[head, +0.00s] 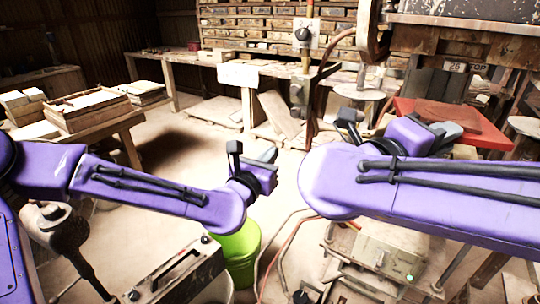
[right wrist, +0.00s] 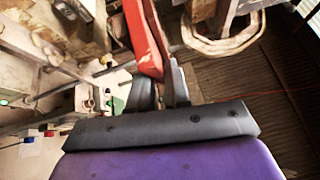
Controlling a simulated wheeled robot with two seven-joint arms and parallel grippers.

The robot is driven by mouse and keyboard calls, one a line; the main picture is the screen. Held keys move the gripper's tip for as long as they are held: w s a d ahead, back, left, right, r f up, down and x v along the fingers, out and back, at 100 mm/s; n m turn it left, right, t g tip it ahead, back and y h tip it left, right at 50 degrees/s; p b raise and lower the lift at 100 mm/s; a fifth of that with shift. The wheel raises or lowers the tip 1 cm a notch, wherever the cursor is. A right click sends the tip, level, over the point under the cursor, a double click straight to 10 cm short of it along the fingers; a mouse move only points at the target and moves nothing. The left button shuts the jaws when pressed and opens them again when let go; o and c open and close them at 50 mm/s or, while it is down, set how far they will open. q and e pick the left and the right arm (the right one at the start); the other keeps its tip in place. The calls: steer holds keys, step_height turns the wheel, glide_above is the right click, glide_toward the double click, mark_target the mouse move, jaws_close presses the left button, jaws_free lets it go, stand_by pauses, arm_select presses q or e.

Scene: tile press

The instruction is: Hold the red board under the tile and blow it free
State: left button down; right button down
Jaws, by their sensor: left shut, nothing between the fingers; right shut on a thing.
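The red board (head: 485,136) is at the right of the head view, roughly level below the press head (head: 465,45). A brown-red slab, seemingly the tile (head: 447,115), appears to lie on it. My right gripper (right wrist: 162,85) is shut on the edge of the red board, which shows edge-on in the right wrist view (right wrist: 146,38). In the head view my right arm hides part of that grip. My left gripper (head: 252,152) is shut and empty in mid-air near the centre, apart from the board.
A post with a switch box (head: 303,33) and a lower knob (head: 296,92) stands behind my grippers. A green bucket (head: 238,245) and hoses are on the floor below. A table with wooden trays (head: 88,112) is at left. The floor at centre left is clear.

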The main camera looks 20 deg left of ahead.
steer(key=s+a, duration=0.1)
steer(key=s, duration=0.7)
steer(key=shift+a+p, duration=0.3)
steer(key=shift+p, duration=0.05)
